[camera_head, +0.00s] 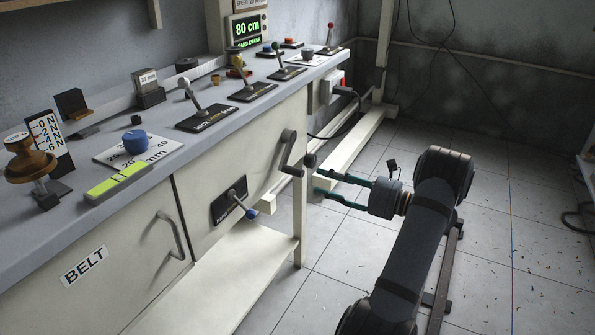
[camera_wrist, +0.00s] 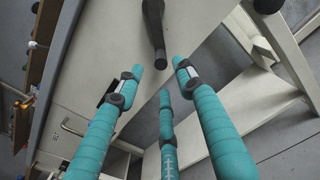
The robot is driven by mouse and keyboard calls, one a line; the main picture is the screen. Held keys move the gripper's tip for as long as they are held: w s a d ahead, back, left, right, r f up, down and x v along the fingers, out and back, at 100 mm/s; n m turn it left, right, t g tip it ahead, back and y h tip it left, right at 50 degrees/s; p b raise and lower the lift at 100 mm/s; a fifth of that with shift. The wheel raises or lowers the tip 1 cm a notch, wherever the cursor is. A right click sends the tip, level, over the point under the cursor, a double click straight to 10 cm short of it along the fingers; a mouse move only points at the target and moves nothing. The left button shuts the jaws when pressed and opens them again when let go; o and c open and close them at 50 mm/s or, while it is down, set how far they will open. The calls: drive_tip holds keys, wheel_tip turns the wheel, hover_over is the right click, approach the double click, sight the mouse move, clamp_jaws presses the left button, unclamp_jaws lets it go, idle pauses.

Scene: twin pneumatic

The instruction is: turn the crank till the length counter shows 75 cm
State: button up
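The length counter (camera_head: 247,29) at the back of the bench shows 80 cm in green, with a partly readable line ending in "CRANK" below. A dark crank (camera_head: 287,150) sits on the cabinet front near its right end, its arm hanging down. In the wrist view, a dark arm that looks like this crank (camera_wrist: 154,27) enters from the top. My gripper (camera_head: 317,182) has teal fingers, spread apart and empty, to the right of the crank and pointing at it. In the wrist view the fingertips (camera_wrist: 158,68) stand apart, short of the dark arm.
A blue-knobbed lever (camera_head: 235,203) projects from the cabinet front, left of the crank. Several levers, including a white-knobbed one (camera_head: 187,86), stand on the bench top (camera_head: 60,230). A lower shelf (camera_head: 215,285) juts out below. The tiled floor (camera_head: 500,230) at right is mostly open.

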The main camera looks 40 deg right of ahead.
sight(284, 167)
drive_tip(key=b+x, duration=0.2)
drive_tip(key=x, duration=0.7)
drive_tip(key=shift+w+a+f, duration=0.1)
drive_tip(key=shift+w+a, duration=0.1)
drive_tip(key=shift+w, duration=0.15)
drive_tip(key=c, duration=0.3)
clamp_jaws()
